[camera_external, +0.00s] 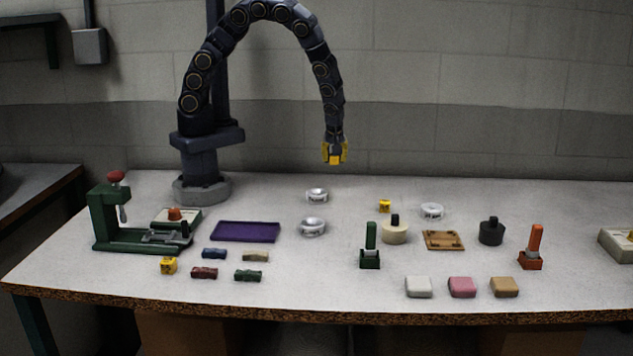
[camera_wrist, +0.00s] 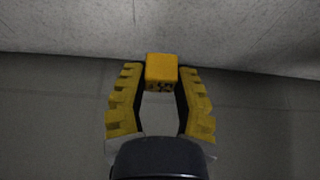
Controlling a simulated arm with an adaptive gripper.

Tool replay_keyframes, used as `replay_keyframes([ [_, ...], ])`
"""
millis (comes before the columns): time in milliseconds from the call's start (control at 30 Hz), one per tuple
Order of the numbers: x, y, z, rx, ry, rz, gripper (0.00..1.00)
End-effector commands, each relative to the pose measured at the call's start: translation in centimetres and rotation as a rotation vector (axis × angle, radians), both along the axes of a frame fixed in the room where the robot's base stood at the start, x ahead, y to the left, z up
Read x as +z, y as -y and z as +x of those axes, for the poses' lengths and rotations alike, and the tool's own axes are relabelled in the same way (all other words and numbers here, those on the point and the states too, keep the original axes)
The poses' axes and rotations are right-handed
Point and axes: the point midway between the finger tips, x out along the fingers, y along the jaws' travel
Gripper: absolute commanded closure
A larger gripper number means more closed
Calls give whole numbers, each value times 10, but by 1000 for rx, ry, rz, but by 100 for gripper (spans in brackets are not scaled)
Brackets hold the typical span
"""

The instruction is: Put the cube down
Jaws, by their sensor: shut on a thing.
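My gripper (camera_external: 335,153) hangs well above the back of the table, with its yellow fingers pointing down. It is shut on a yellow cube (camera_wrist: 161,68). In the wrist view the cube sits between the two fingertips, with dark marks on one face. In the external view the held cube (camera_external: 335,159) shows only as a small yellow patch between the fingers. Two other yellow cubes stand on the table (camera_external: 570,196): one at the front left (camera_external: 168,265) and one at the back, right of centre (camera_external: 384,206).
Two silvery round dishes (camera_external: 312,227) stand below and left of my gripper, with a third (camera_external: 432,211) to the right. A purple tray (camera_external: 246,232) and a green press (camera_external: 118,225) are at left. Blocks and stamps crowd the right. The front centre is clear.

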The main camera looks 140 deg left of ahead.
Motion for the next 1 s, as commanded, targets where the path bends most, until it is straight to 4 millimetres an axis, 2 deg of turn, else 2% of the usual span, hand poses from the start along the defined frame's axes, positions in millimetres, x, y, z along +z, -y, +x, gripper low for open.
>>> replay_keyframes([
  [33,-12,-5,2,1,-4,-6,88],
  [133,-26,-16,10,0,-2,-4,88],
  [300,-39,-26,17,-2,-3,-2,88],
  [467,-46,-30,20,-1,-4,-3,88],
  [700,-76,-30,20,-2,-5,-4,88],
  [1000,-77,-31,20,-1,-3,-2,88],
])
